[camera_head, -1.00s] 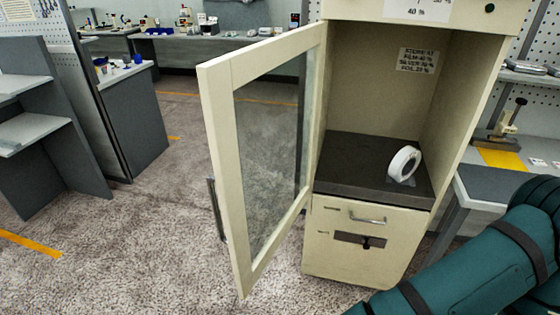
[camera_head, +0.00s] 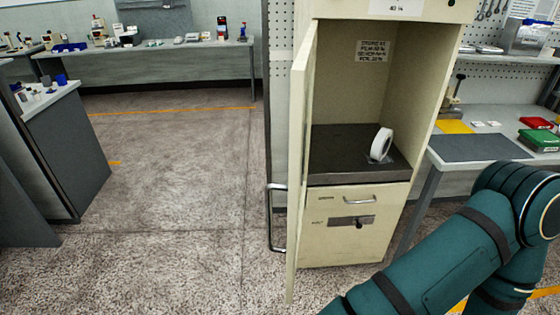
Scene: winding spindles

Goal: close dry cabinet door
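The cream dry cabinet (camera_head: 440,60) stands right of centre with its upper compartment open. Its framed door (camera_head: 300,170) is hinged on the left side and stands open toward me, seen almost edge-on. The metal door handle (camera_head: 270,218) shows on the door's outer, left side. A white roll (camera_head: 381,144) stands on the dark cabinet shelf (camera_head: 345,150). A teal arm of mine reaches in at the lower right. Neither gripper is in view, and nothing of mine is seen touching the door.
Below the compartment is a closed drawer front (camera_head: 345,225). A workbench (camera_head: 480,148) with red and green boxes stands close on the right. A long bench (camera_head: 160,62) is at the back left. The floor left of the door (camera_head: 180,200) is clear.

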